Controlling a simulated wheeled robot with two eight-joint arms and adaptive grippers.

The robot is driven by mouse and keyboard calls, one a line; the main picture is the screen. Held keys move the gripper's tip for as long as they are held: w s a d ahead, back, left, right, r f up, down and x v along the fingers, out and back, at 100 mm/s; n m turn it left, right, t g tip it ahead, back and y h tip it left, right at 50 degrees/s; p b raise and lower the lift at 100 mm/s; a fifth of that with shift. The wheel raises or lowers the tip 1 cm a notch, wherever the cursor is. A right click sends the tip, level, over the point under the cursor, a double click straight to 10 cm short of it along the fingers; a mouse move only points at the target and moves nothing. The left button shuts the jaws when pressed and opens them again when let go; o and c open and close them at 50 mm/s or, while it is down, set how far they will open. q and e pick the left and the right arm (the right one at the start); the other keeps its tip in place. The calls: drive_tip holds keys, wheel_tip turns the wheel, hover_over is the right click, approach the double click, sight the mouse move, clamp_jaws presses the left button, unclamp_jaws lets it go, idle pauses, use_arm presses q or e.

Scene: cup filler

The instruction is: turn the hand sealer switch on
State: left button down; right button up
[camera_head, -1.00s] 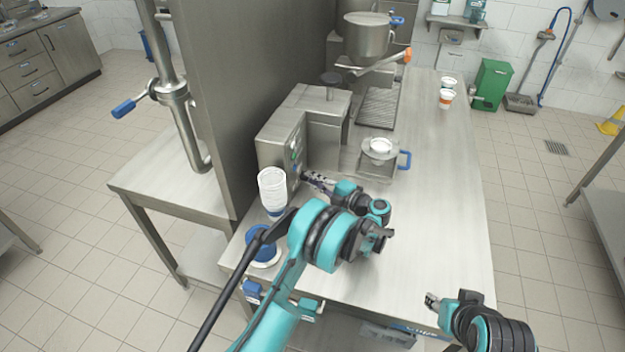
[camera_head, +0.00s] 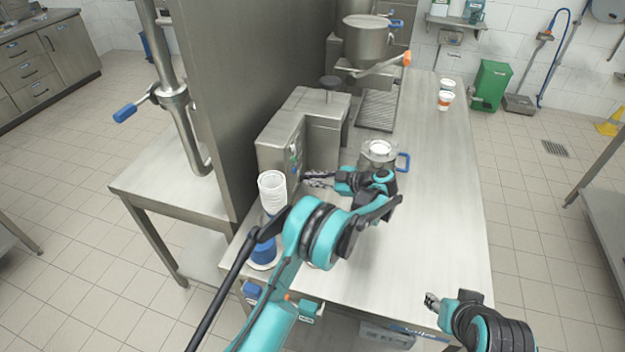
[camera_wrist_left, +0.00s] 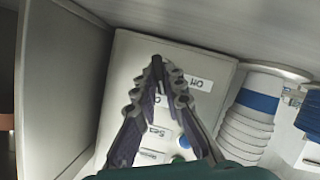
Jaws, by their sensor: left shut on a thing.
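The hand sealer (camera_head: 322,130) is a grey metal machine at the back left of the steel table. Its pale control panel (camera_wrist_left: 120,75) fills the middle of the left wrist view, with an "Off" label (camera_wrist_left: 198,84), other labels and a green button (camera_wrist_left: 184,142). My left gripper (camera_head: 306,178) is at the lower part of the sealer's front. In the left wrist view its fingertips (camera_wrist_left: 158,66) come together over the panel, beside the "Off" label. They are shut on the switch, which they hide. My right gripper (camera_head: 432,301) is at the table's front right edge, too small to read.
A round metal holder with a blue handle (camera_head: 378,156) stands behind the arm. Two cups (camera_head: 445,100) stand far back. The table's right side (camera_head: 440,200) is clear.

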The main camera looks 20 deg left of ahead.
use_arm(q)
drive_tip(key=m+g, duration=0.2)
drive_tip(key=m, duration=0.1)
drive_tip(key=shift+w+g, duration=0.2)
drive_tip(key=shift+g, duration=0.1)
drive_tip(key=shift+m, duration=0.3)
idle(0.4)
drive_tip(key=c, duration=1.6)
unclamp_jaws()
drive_tip(key=v, duration=1.2)
